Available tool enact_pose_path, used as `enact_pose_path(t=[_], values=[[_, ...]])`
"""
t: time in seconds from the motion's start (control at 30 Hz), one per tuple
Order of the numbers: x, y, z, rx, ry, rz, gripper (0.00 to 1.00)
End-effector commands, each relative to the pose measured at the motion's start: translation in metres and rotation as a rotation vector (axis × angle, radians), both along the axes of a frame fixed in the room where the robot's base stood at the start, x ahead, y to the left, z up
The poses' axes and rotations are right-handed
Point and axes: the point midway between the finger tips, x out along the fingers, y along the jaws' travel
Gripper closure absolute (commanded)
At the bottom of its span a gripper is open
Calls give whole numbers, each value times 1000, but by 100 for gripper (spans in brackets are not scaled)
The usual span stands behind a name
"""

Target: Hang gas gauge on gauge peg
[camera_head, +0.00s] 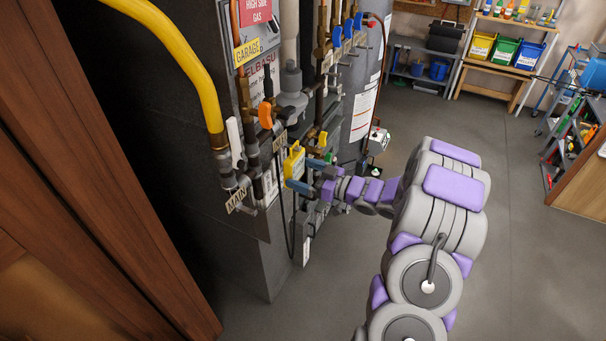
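The yellow gas gauge (294,161) is upright in front of the pipework, left of the picture's middle. A thin black hose hangs down below it. My gripper (299,174) reaches in from the right, with its blue fingers at the gauge's lower right side. The fingers stand apart, one lower and one upper. I cannot tell whether they press on the gauge or only stand beside it. The gauge peg cannot be made out; the gauge may cover it, so I cannot tell whether the gauge hangs on it.
A yellow gas pipe (190,59) comes down at the left to the MAIN tag (237,197). A grey tank (363,90) stands behind. A brown wooden door (90,180) is at left.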

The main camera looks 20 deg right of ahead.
Motion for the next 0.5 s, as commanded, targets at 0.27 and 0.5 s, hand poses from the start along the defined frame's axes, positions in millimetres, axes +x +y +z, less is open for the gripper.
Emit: enact_pose_path(t=[0.27,0.5], values=[[0,1,0,-1,0,0,0],[-16,-13,0,-3,3,-3,0]])
